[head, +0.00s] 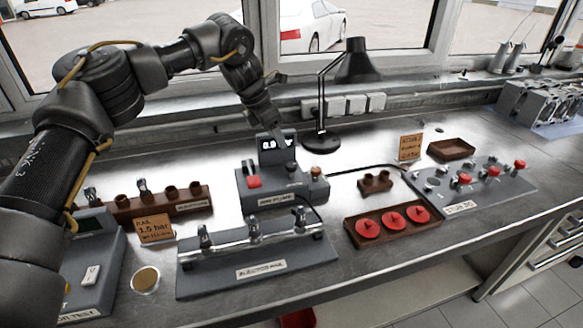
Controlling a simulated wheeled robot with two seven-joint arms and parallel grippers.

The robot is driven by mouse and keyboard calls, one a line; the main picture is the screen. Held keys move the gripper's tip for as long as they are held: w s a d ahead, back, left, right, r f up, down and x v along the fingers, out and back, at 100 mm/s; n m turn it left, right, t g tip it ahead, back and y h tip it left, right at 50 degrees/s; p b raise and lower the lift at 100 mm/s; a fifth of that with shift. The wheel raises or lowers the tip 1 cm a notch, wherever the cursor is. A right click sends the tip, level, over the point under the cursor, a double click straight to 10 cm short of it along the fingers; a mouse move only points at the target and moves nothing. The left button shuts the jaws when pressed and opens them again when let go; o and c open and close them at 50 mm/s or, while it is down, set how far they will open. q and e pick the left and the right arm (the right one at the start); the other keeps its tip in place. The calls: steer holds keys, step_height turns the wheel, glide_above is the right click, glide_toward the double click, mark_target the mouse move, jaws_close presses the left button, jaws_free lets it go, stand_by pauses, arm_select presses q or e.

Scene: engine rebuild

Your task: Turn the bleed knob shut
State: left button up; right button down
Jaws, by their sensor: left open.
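The grey pump box (268,199) stands mid-bench with a small lit display (268,144) at its back, partly covered by my left gripper. A red switch (253,181) sits on its left side. A small dark knob (291,168) is on top, right of the middle, and a brown round part (316,171) is at its right edge. No readable label tells which one is the bleed knob. My left gripper (277,138) reaches down from behind, open, its tips in front of the display and above the dark knob, apparently apart from it. My right gripper is out of view.
An injector rail (260,262) lies in front of the pump. A black lamp (321,143) stands behind it to the right. A tray with red discs (393,223), a grey stand with red knobs (471,190) and a wooden rack (160,201) surround it.

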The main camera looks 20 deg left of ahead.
mark_target(291, 164)
arm_select(q)
steer(key=p+x, duration=0.2)
steer(key=x, duration=0.7)
steer(key=shift+s+d+f+p, duration=0.1)
steer(key=shift+s+p, duration=0.05)
steer(key=shift+p, duration=0.25)
steer(key=shift+d+f, duration=0.15)
steer(key=shift+f, duration=0.45)
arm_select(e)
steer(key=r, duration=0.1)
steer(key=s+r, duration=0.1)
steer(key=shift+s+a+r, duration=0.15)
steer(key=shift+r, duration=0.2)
arm_select(q)
steer(key=c, duration=1)
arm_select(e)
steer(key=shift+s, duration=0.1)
